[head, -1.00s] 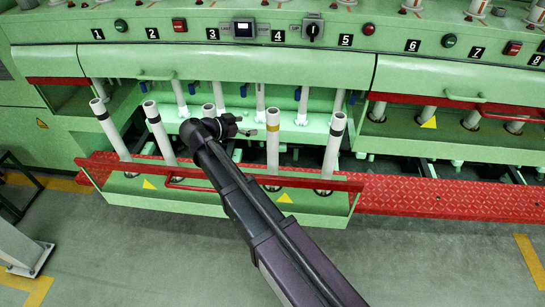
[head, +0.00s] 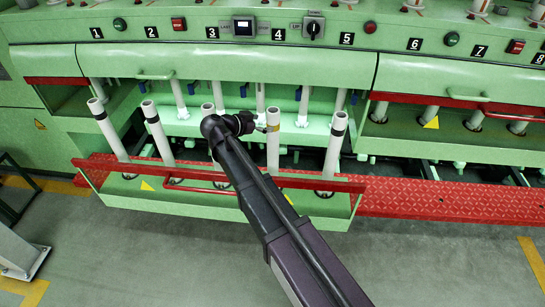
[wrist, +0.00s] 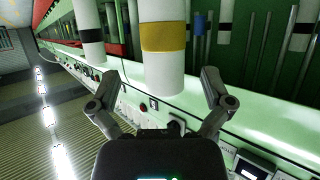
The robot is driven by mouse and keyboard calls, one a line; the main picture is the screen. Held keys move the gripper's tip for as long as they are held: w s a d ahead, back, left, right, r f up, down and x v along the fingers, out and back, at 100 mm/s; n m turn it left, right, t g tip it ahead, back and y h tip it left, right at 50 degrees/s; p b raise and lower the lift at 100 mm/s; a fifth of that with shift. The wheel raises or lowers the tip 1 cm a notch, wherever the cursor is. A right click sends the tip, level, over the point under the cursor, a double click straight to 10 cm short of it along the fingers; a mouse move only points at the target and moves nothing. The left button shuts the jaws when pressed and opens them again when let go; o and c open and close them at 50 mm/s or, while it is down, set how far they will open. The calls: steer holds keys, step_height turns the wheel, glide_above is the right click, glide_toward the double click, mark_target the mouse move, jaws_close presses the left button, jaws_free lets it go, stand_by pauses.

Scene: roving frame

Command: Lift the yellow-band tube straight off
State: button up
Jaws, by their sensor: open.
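The yellow-band tube (head: 273,150) is white and stands upright in the pulled-out green tray (head: 215,205). Its yellow band shows close up in the wrist view (wrist: 163,38). My gripper (head: 260,124) is level with the upper part of this tube, just to its left in the head view. In the wrist view my gripper (wrist: 160,78) is open, with one finger on each side of the tube and a gap on both sides. The tube's foot is partly hidden behind the tray's red front rail.
Black-band tubes stand in the same tray, to the left (head: 157,130) and right (head: 335,143) of the yellow-band one. Another white tube (head: 207,109) is mostly hidden behind my arm. The green machine panel (head: 300,62) overhangs behind. Open floor lies in front.

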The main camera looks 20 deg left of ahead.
mark_target(268, 122)
steer(key=b+x, duration=0.1)
steer(key=x, duration=0.2)
steer(key=shift+w+f, duration=0.25)
steer(key=shift+w, duration=0.15)
steer(key=shift+w+d+f+b, duration=0.15)
steer(key=shift+w+d+b, duration=0.15)
steer(key=shift+w+b, duration=0.15)
steer(key=c, duration=1.4)
